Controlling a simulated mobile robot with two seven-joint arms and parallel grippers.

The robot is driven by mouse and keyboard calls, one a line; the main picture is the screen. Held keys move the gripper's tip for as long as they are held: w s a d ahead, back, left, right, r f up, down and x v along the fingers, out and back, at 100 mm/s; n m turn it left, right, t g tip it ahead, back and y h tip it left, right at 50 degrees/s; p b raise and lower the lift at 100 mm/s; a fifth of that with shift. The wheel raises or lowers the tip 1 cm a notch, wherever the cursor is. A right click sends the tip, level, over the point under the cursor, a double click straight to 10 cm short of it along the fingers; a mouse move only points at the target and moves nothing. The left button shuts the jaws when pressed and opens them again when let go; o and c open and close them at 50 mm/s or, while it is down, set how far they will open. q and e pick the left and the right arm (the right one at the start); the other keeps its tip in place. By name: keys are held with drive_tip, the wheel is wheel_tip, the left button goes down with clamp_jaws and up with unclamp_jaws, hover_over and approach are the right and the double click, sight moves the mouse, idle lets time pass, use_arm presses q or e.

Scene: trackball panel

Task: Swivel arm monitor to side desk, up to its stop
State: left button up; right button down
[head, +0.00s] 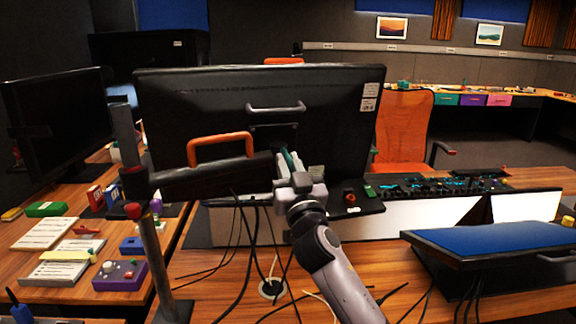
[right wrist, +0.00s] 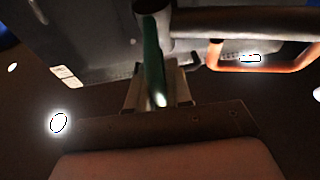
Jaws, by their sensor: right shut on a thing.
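The arm monitor (head: 330,130) shows its black back in the middle of the head view, with a grey handle (head: 275,109) on it. Its dark swivel arm (head: 215,180) runs left to a grey post (head: 128,165) and carries an orange handle (head: 221,139). My right gripper (head: 288,160) is shut on a slim green handle by the arm's end, behind the monitor. In the right wrist view the green handle (right wrist: 152,55) stands between the fingers, and the orange handle (right wrist: 265,67) is apart at the right. The left gripper is not in view.
The side desk (head: 50,288) at left holds papers, small boxes and a black monitor (head: 62,120). Cables lie on the desk below the arm. A blue-topped panel (head: 500,240) stands at right. An orange chair (head: 403,125) is behind the monitor.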

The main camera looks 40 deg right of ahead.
drive_tip(key=shift+d+r, duration=0.1)
drive_tip(key=shift+d, duration=0.1)
drive_tip(key=c, duration=1.1)
unclamp_jaws()
drive_tip(key=shift+d, duration=0.1)
drive_tip(key=shift+s+a+f, duration=0.3)
drive_tip(key=shift+s, duration=0.05)
drive_tip(key=shift+b+v, duration=1)
drive_tip(key=shift+v, duration=2.15)
drive_tip(key=shift+c, duration=0.4)
